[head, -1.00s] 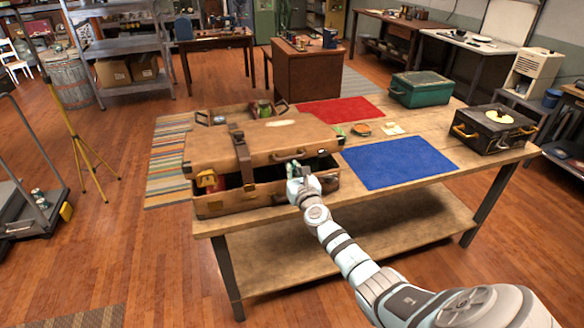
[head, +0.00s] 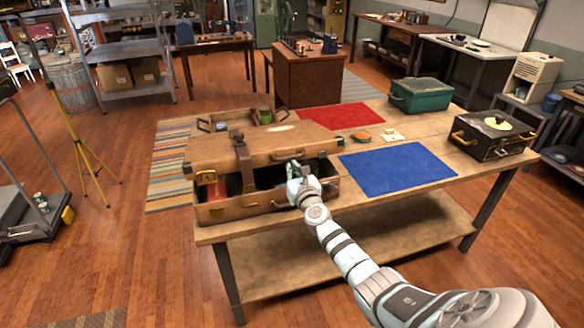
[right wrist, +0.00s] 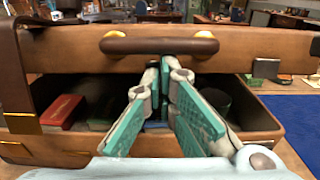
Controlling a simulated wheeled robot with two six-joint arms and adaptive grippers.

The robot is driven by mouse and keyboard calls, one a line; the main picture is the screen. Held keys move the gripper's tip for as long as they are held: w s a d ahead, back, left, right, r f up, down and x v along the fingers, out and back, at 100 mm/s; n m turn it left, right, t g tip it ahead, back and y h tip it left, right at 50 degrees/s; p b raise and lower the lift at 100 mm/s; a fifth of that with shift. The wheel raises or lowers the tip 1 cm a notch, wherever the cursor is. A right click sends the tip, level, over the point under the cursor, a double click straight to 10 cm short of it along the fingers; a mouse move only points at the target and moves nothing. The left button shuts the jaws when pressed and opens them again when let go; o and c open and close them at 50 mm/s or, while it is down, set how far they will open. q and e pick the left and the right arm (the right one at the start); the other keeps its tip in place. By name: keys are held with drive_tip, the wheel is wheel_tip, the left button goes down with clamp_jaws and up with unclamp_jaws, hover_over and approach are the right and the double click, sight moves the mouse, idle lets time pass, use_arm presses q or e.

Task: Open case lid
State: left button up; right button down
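A brown case (head: 240,208) with leather straps sits at the left end of the wooden table, its lid (head: 262,147) partly raised. A dark gap shows its contents, among them a red item (right wrist: 60,110). The lid's brown handle (right wrist: 160,45) spans the upper middle of the right wrist view. My right gripper (head: 298,170) is at the case's front, right of centre. In the right wrist view its green-padded fingers (right wrist: 170,62) reach up to the lid's lower edge just below the handle; whether they pinch it I cannot tell. My left gripper is out of view.
A blue mat (head: 398,167) lies right of the case and a red mat (head: 340,117) behind it. A green case (head: 420,96) and a black case (head: 492,140) stand farther right. A yellow tripod (head: 84,150) stands on the floor at left.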

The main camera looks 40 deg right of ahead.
sight(290, 150)
drive_tip(key=shift+w+d+r+p, duration=0.1)
drive_tip(key=shift+w+r+p, duration=0.1)
drive_tip(key=shift+r+p, duration=0.35)
drive_tip(key=shift+w+r+p, duration=0.15)
drive_tip(key=shift+r+p, duration=0.05)
drive_tip(key=shift+r, duration=0.5)
drive_tip(key=shift+w+r+p, duration=0.15)
drive_tip(key=shift+r+p, duration=0.35)
drive_tip(key=shift+r, duration=0.2)
drive_tip(key=shift+w+d+r+p, duration=0.15)
drive_tip(key=shift+w+r+p, duration=0.15)
drive_tip(key=shift+r, duration=0.2)
drive_tip(key=shift+s+r, duration=0.1)
drive_tip(key=shift+r, duration=0.05)
drive_tip(key=shift+w+d+r+p, duration=0.1)
drive_tip(key=shift+w+r+p, duration=0.15)
drive_tip(key=shift+r+p, duration=0.25)
drive_tip(key=shift+w+d+r+p, duration=0.1)
drive_tip(key=shift+w+r+p, duration=0.2)
drive_tip(key=shift+r, duration=0.3)
